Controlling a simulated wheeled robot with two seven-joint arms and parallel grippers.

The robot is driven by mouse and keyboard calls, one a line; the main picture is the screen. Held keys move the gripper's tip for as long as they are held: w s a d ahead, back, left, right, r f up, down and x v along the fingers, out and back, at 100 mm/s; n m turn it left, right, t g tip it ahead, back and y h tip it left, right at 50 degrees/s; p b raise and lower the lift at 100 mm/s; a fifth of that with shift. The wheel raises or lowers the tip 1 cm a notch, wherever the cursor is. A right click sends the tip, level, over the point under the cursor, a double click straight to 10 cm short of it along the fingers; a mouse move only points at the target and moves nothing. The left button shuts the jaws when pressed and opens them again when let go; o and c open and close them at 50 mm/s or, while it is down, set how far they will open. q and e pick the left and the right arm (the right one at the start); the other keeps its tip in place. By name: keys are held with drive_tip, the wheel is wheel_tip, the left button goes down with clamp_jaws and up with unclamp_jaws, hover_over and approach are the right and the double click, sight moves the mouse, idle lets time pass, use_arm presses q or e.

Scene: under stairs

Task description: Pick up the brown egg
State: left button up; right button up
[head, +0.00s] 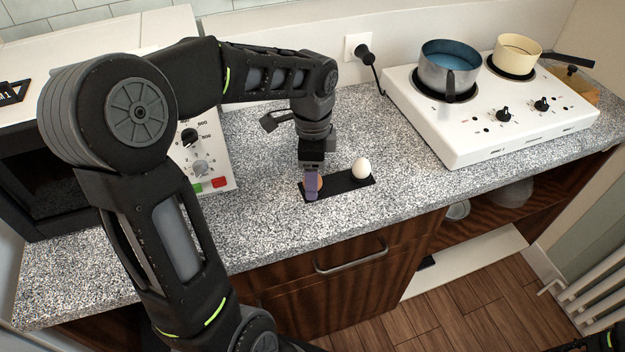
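A brown egg (319,182) shows as a small patch beside a purple finger of my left gripper (312,182). The egg is at the left end of a black holder (341,187) on the granite counter. My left gripper points down over the egg, with one finger in front of it. The other finger is hidden, so I cannot tell whether the gripper is closed on the egg. A white egg (361,168) sits upright at the right end of the holder.
A white two-burner stove (490,110) with a blue-filled pot (449,68) and a cream pot (516,54) stands at the right. A microwave (205,160) stands at the left. The counter between the holder and stove is clear.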

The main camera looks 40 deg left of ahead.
use_arm(q)
drive_tip(key=shift+c, duration=0.5)
clamp_jaws()
